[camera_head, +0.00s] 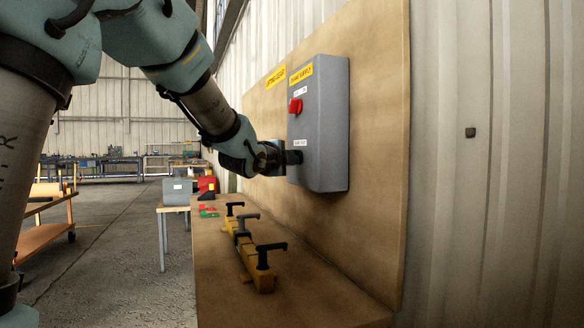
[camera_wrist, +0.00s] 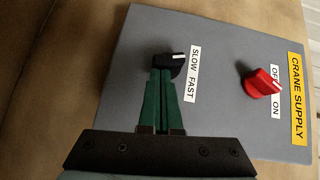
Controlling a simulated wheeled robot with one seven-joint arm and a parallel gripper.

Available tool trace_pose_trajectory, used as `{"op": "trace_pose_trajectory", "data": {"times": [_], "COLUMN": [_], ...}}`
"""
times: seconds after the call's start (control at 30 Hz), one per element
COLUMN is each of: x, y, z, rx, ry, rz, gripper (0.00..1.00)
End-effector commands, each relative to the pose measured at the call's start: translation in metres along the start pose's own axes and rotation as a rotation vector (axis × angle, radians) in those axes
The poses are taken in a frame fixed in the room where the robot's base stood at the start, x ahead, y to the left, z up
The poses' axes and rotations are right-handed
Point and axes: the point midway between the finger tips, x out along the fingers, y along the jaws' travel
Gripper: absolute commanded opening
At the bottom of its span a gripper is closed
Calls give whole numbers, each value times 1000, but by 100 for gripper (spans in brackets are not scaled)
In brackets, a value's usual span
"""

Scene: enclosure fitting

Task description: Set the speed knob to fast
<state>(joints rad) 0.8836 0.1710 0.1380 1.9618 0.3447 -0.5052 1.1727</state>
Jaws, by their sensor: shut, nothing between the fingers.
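The grey box (camera_head: 325,120) labelled CRANE SUPPLY is fixed to a wooden panel. In the wrist view, the black speed knob (camera_wrist: 168,62) sits beside the SLOW FAST label (camera_wrist: 191,74). Its white mark points towards the label, nearer the SLOW end. My gripper (camera_wrist: 163,74) is shut, with its green fingertips together right at the knob, overlapping its lower edge. Whether they touch it I cannot tell. In the head view my gripper (camera_head: 291,157) reaches the lower part of the box front and hides the knob.
A red OFF/ON knob (camera_wrist: 262,83) is on the same box, above the black knob in the head view. Below, a wooden bench (camera_head: 235,300) holds a yellow block (camera_head: 258,274) with black T-handles.

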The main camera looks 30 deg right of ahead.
Motion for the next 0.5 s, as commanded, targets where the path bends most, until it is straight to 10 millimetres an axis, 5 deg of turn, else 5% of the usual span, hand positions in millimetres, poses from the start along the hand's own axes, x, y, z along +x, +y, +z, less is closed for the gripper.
{"op": "trace_pose_trajectory", "data": {"times": [0.5], "x": [1], "y": [9], "z": [2], "rx": [78], "ry": [-1], "rz": [-80], "gripper": [0]}}
